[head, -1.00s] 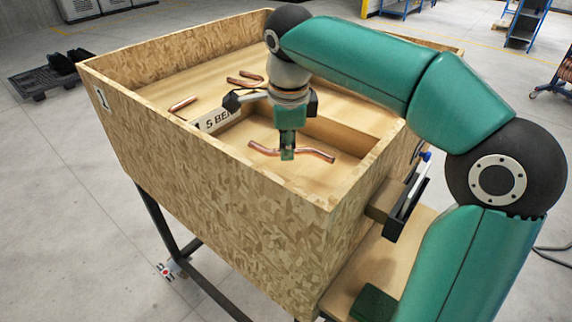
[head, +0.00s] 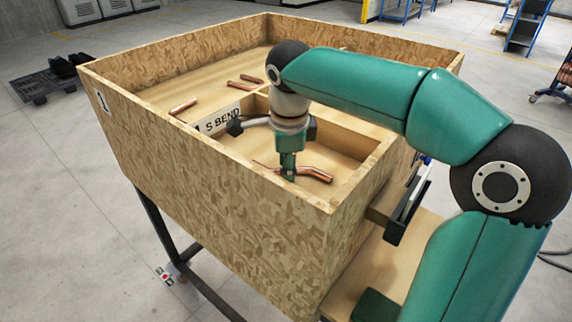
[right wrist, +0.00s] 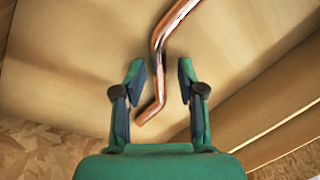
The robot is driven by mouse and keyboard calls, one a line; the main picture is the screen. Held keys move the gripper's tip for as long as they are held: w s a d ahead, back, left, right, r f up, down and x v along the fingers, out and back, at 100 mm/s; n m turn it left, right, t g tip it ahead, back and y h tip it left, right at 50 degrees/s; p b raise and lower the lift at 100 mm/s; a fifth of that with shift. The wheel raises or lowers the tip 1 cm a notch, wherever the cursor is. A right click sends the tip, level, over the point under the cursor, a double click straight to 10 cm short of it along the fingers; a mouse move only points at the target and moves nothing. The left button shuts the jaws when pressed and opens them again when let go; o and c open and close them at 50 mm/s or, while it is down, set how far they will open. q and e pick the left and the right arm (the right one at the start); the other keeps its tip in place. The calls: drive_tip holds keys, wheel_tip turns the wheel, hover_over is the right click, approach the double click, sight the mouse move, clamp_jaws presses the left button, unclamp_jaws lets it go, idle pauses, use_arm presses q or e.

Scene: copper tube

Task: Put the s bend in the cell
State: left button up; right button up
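The copper s bend (head: 314,174) lies in the front compartment of the wooden bin, the cell whose far-left wall carries the "S BEND" label (head: 222,119). My right gripper (head: 289,175) points down into this cell over the tube's left part. In the right wrist view the right gripper (right wrist: 160,70) is open, its two fingers apart on either side of the s bend (right wrist: 158,62), with gaps visible on both sides. The tube seems to rest on the cell floor. The gripper hides part of the tube in the head view. My left gripper is not in view.
Several copper tubes (head: 184,106) lie in the larger compartment beyond the divider. The high chipboard bin wall (head: 215,165) stands in front of the cell. A black-edged holder (head: 408,208) sticks out at the bin's right side.

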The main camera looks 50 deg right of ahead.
drive_tip(key=shift+r, duration=0.2)
drive_tip(key=shift+a+r, duration=0.1)
drive_tip(key=shift+r, duration=0.2)
wheel_tip(320, 180, up, 11)
drive_tip(key=s+a+p, duration=0.1)
drive_tip(key=shift+s+a+p, duration=0.2)
drive_tip(key=shift+s+p, duration=0.2)
